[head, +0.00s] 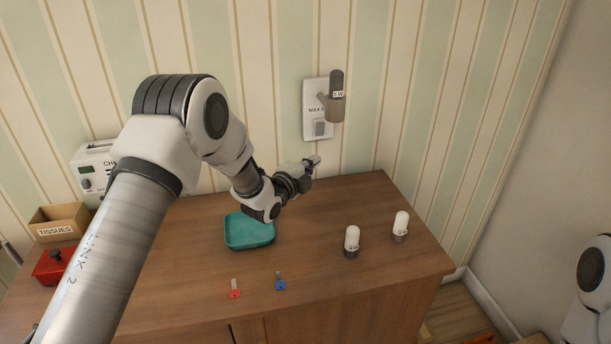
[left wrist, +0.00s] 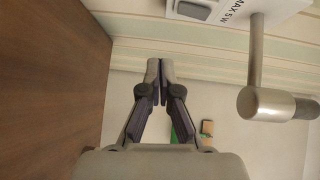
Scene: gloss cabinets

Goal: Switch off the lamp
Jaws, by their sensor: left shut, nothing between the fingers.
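The lamp (head: 335,100) is a grey cylinder on a short arm, fixed to a white wall plate (head: 308,97) with a label. A grey rocker switch (head: 319,127) sits low on that plate. I see no clear glow from the lamp. My left gripper (head: 315,161) is shut and empty, below the switch and apart from it, above the cabinet top. In the left wrist view its closed fingers (left wrist: 160,70) point at the wall, with the switch (left wrist: 194,9) at the top edge and the lamp (left wrist: 266,103) to the right. My right gripper is out of view.
The wooden cabinet (head: 330,205) holds a teal tray (head: 249,243), two white bulbs (head: 352,238) (head: 401,225), a red key (head: 235,293) and a blue key (head: 280,285).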

